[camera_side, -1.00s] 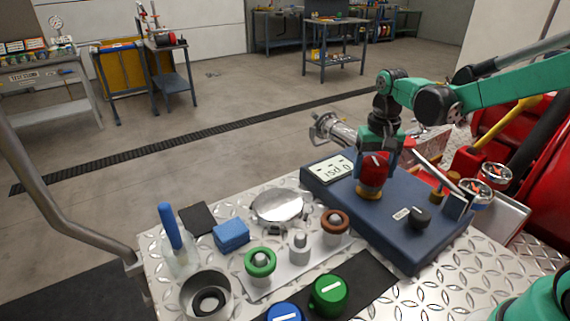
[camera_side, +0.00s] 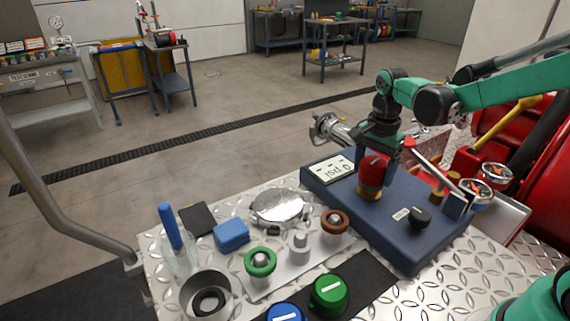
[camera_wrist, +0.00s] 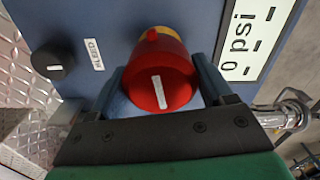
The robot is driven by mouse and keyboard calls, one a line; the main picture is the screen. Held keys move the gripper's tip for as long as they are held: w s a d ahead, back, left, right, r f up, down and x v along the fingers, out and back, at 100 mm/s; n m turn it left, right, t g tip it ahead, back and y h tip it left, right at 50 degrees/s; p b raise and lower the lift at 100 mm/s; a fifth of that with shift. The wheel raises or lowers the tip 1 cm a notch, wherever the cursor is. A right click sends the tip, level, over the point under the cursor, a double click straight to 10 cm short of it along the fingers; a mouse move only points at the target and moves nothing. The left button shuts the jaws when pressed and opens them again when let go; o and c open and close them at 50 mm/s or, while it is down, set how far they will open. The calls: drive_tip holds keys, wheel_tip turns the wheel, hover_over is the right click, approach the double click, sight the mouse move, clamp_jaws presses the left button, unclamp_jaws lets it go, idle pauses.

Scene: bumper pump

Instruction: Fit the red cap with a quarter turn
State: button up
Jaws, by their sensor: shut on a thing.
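The red cap (camera_side: 371,168) has a white line on top and sits upright on a brass fitting (camera_side: 369,194) on the dark blue pump box (camera_side: 325,190). My gripper (camera_side: 374,163) points down at it from above. In the wrist view the red cap (camera_wrist: 160,82) lies between the two fingers of my gripper (camera_wrist: 162,85), which are shut on its sides. A little yellow brass (camera_wrist: 150,35) shows past the cap's edge. How the cap is seated on the fitting is hidden.
A display (camera_wrist: 245,40) reading 0 psi and a black bleed knob (camera_wrist: 54,59) flank the cap on the box. Green (camera_side: 329,293) and blue (camera_side: 285,313) caps lie on a dark mat in front. Two gauges (camera_side: 495,175) stand at right.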

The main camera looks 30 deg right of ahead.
drive_tip(key=shift+m, duration=0.3)
drive_tip(key=m, duration=0.3)
drive_tip(key=shift+m, duration=0.4)
drive_tip(key=m, duration=0.3)
drive_tip(key=shift+m, duration=0.4)
drive_tip(key=o, duration=1.4)
drive_tip(key=shift+c, duration=0.2)
drive_tip(key=shift+r, duration=0.15)
drive_tip(key=shift+r, duration=3.4)
